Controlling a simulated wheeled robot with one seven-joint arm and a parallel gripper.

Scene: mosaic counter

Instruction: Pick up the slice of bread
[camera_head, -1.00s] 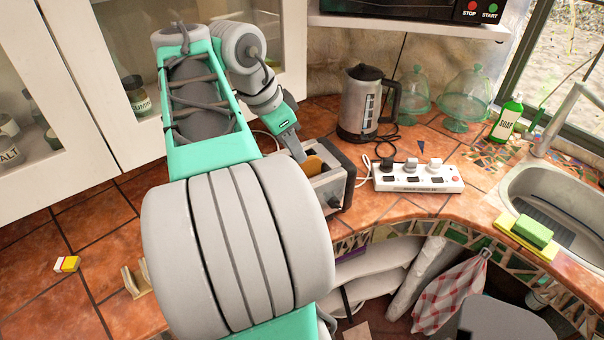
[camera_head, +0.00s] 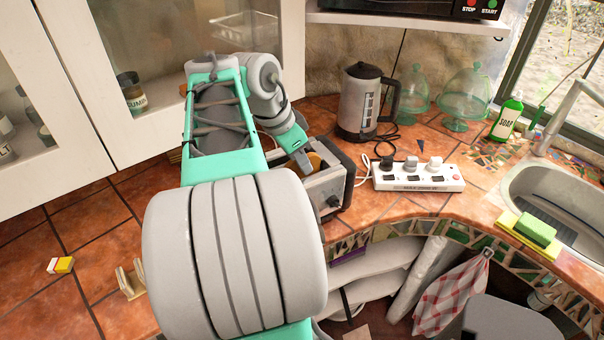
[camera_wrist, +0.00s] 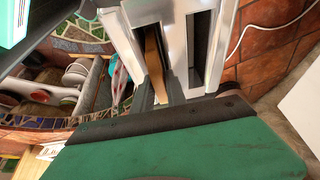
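The slice of bread (camera_head: 317,160) is brown and stands upright in a slot of the metal toaster (camera_head: 318,192). In the wrist view, the bread (camera_wrist: 154,62) shows edge-on in the left of the toaster's two slots. My gripper (camera_head: 304,161) is at the toaster's top, by the bread. In the wrist view, my gripper's (camera_wrist: 161,95) grey fingers look apart, one on each side of the bread's near end. I cannot tell whether they touch it. The lower part of the bread is hidden inside the toaster.
A kettle (camera_head: 360,105) stands behind the toaster, and a white power strip (camera_head: 420,177) lies to its right. Glass domes (camera_head: 470,95), a soap bottle (camera_head: 507,118) and a sink (camera_head: 560,205) are farther right. White cabinets (camera_head: 120,90) close in the left.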

